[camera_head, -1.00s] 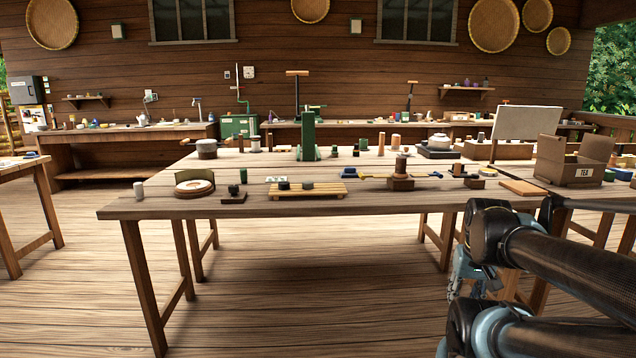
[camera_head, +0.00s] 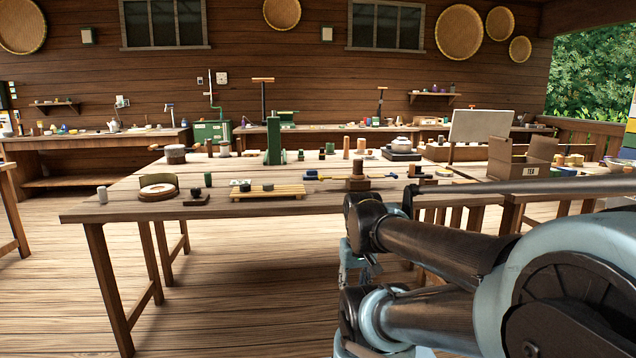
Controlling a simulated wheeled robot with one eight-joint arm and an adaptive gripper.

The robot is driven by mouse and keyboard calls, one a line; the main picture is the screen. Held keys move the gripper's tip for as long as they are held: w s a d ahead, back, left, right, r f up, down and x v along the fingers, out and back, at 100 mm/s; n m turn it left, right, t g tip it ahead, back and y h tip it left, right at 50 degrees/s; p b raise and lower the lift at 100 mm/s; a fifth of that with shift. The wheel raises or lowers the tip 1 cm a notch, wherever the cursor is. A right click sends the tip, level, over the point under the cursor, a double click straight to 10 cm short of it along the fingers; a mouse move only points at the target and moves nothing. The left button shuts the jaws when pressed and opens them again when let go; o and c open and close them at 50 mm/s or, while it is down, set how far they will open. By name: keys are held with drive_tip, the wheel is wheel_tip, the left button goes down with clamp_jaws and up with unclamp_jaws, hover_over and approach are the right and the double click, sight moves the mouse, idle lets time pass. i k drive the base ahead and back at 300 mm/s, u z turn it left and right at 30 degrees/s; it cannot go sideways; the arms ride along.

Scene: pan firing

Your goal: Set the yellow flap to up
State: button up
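I cannot make out a yellow flap for certain in the head view. At the right edge, a cut-off object with coloured parts (camera_head: 629,140) shows some yellow, green and blue; its shape is too small to tell. My gripper (camera_head: 356,268) hangs low in front of the big table's front edge, partly hidden behind my dark arm links. It is away from the coloured object, and its fingers are too hidden to tell whether they are open.
A long wooden table (camera_head: 110,207) holds a green press (camera_head: 274,142), a slatted wooden tray (camera_head: 292,191) and several small items. An open TEA box (camera_head: 523,170) and a white board (camera_head: 480,125) stand at the right. Open plank floor (camera_head: 230,290) lies below and in front.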

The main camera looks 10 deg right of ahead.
sight(321, 178)
drive_tip(key=u, duration=0.05)
drive_tip(key=i, duration=1)
drive_tip(key=u, duration=0.15)
drive_tip(key=k, duration=0.65)
drive_tip(key=z, duration=0.2)
